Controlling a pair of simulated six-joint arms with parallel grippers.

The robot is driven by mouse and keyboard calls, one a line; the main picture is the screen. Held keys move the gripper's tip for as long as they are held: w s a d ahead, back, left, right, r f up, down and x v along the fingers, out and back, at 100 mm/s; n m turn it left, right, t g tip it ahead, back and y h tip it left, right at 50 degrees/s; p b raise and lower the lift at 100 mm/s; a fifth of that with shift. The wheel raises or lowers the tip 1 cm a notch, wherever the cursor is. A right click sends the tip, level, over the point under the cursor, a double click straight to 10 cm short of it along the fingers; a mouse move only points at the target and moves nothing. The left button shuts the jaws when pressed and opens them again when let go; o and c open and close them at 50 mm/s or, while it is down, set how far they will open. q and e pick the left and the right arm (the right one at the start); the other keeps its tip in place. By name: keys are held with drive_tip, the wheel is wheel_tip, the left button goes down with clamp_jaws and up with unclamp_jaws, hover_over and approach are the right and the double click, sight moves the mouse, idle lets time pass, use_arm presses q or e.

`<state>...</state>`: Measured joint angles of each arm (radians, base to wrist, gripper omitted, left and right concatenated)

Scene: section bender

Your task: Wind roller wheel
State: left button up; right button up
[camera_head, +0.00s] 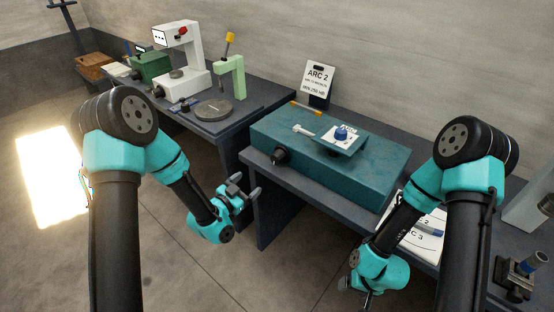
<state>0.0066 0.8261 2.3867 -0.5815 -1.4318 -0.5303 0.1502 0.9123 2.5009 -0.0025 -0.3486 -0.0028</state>
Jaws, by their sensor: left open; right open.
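A teal machine block (375,178) sits on the dark bench. A small teal plate on top carries a blue knob (341,134), and a pale handle or rod (303,130) lies to its left. A black knob (280,156) is on the block's front left. I cannot tell which part is the roller wheel. My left gripper (246,187) is open and empty, in front of the bench's left part and apart from the machine. My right gripper (357,289) is open, low in front of the bench, partly hidden by its own wrist.
A sign reading ARC 2 (319,79) stands behind the block. A second bench at left holds a grey disc (214,109), a light green post (238,80) and a white machine (190,58). White printed sheets (427,242) and a small dark fixture (517,275) lie at right.

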sight(275, 161)
use_arm(q)
drive_tip(key=m, duration=0.7)
drive_tip(key=shift+s+d+r, duration=0.1)
drive_tip(key=shift+s, duration=0.1)
drive_tip(key=shift+w+d, duration=0.1)
drive_tip(key=x, duration=1.7)
drive_tip(key=shift+w, duration=0.2)
drive_tip(key=shift+c, duration=0.4)
drive_tip(key=c, duration=0.8)
drive_tip(key=shift+c, duration=0.2)
